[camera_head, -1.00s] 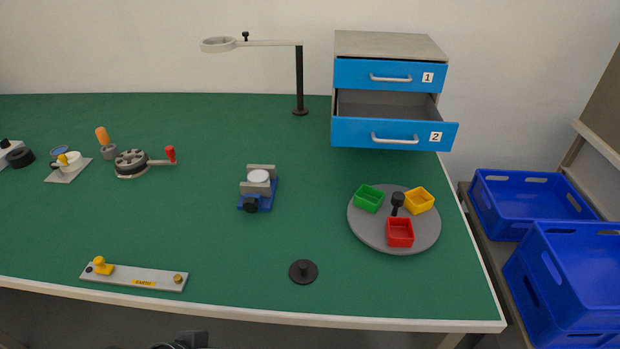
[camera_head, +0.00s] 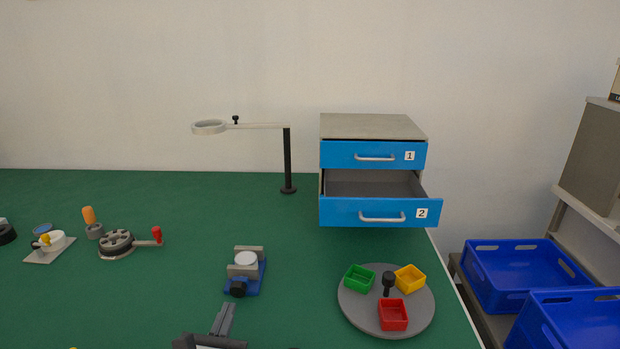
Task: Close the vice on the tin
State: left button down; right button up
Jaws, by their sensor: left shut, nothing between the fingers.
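The vice (camera_head: 238,283) stands on the green table, with a blue base, grey jaws and a black knob at its near end. The round white-topped tin (camera_head: 246,258) sits between the grey jaws. I cannot tell at this size whether both jaws touch it. My left gripper (camera_head: 226,310) is at the bottom edge of the view, shut and empty, just in front of the vice and apart from it. My right gripper is out of view.
A grey turntable (camera_head: 361,317) with green, yellow and red trays stands right of the vice. A crank wheel (camera_head: 117,243) is at left. A lamp (camera_head: 288,160) and a drawer cabinet (camera_head: 372,126) with drawer 2 (camera_head: 345,212) open stand behind. Table between is clear.

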aim_at(232, 291)
pick_arm(q)
jog(key=shift+w+a+f+n+y, duration=0.25)
jog(key=shift+w+a+n+y, duration=0.25)
jog(key=shift+n, duration=0.2)
jog(key=w, duration=0.4)
jog(key=shift+w+d+b, duration=0.2)
jog(key=shift+w+b, duration=0.15)
jog(key=shift+w, duration=0.8)
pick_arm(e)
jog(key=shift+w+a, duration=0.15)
pick_arm(q)
jog(key=shift+f+b, duration=0.25)
jog(key=shift+b, duration=0.1)
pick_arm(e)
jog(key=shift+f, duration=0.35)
